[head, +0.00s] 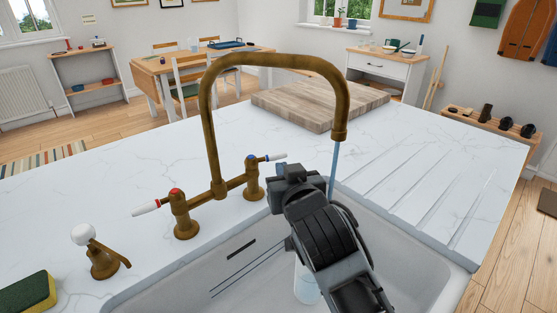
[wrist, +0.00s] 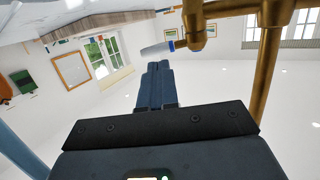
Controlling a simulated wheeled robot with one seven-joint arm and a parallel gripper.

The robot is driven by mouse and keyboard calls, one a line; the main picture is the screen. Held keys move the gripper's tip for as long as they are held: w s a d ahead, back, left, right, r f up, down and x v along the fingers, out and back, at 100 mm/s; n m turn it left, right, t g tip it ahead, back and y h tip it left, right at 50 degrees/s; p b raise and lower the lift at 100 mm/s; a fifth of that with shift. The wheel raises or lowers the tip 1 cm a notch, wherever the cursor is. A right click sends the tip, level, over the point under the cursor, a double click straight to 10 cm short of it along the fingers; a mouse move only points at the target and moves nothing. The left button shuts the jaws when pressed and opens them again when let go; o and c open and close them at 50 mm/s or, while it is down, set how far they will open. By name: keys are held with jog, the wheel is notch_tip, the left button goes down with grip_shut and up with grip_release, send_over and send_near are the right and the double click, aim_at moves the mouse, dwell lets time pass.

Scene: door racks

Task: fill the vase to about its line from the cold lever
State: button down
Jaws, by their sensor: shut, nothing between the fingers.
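The brass tap (head: 212,120) has a cold lever (head: 272,157) with a blue mark and white handle, pointing right. A thin stream of water (head: 334,165) falls from the spout and passes behind my arm. A pale bluish glass vessel, seemingly the vase (head: 306,284), stands in the sink, mostly hidden by my arm; its line and water level cannot be made out. My gripper (head: 289,175) is close to the cold lever in the head view. In the wrist view its fingers (wrist: 154,68) are shut and empty, just below the cold lever (wrist: 158,49); contact cannot be told.
The hot lever (head: 147,208), with a red mark, points left. A soap pump (head: 102,260) and a sponge (head: 28,293) are on the counter at left. A wooden board (head: 315,100) lies behind the tap. Drain grooves (head: 425,205) run right of the sink (head: 190,290).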

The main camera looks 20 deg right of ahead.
aim_at(281, 155)
jog(key=shift+p+x, duration=0.35)
jog(key=shift+x, duration=1.9)
jog(key=w+d, duration=0.1)
jog(key=w+b, duration=0.1)
jog(key=shift+w+d, duration=0.35)
jog(key=shift+w, duration=0.05)
jog(key=shift+d, duration=0.1)
